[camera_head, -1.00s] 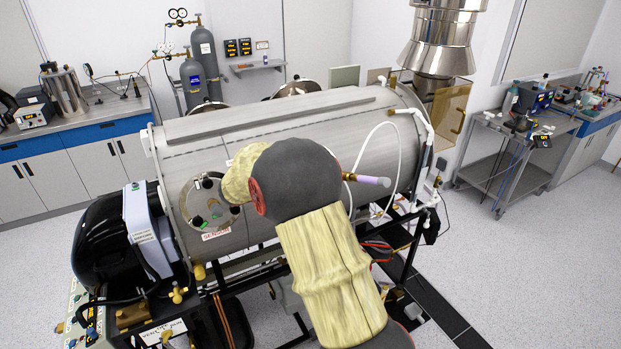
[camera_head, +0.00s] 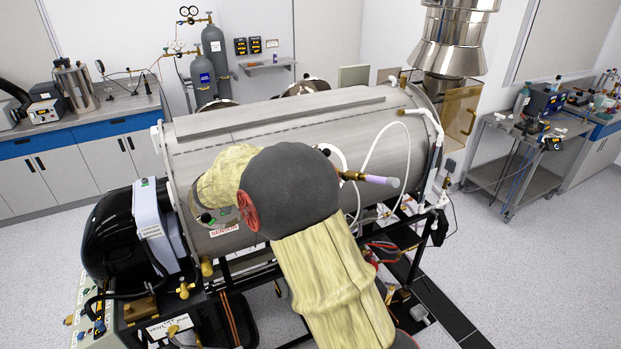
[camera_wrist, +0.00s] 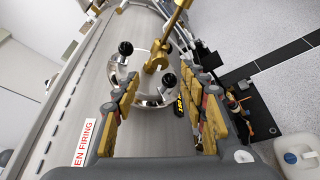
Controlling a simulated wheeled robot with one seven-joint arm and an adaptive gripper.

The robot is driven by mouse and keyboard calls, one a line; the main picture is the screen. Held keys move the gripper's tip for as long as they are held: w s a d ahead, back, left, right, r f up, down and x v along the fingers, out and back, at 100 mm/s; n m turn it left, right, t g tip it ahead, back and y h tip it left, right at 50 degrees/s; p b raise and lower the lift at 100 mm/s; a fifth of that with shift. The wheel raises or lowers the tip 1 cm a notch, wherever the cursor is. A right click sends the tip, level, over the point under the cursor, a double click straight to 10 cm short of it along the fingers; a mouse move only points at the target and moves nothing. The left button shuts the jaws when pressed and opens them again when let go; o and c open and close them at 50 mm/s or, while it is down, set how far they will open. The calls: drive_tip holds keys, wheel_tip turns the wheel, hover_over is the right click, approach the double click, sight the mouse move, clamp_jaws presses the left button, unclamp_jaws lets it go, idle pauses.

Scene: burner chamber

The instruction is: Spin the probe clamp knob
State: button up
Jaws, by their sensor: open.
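In the wrist view, two black ball knobs show at a round steel flange on the chamber: one (camera_wrist: 125,47) at the upper left and one (camera_wrist: 168,80) nearer my gripper. A brass fitting (camera_wrist: 158,61) stands between them; I cannot tell for certain which part is the probe clamp knob. My gripper (camera_wrist: 168,90) is open, its yellow-padded fingers spread left and right. The nearer ball knob appears between the fingertips, apart from both; the depth gap is unclear. In the head view, my arm hides the gripper and most of this port.
The steel chamber (camera_head: 300,125) fills the middle. A brass fitting with a pale purple end (camera_head: 381,180) and white tubing (camera_head: 375,145) lie right of my arm. A black machine (camera_head: 110,240) stands at left. A cart (camera_head: 495,165) stands at right with clear floor before it.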

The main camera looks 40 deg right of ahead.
drive_tip(key=shift+v, duration=1.7)
drive_tip(key=shift+s, duration=0.1)
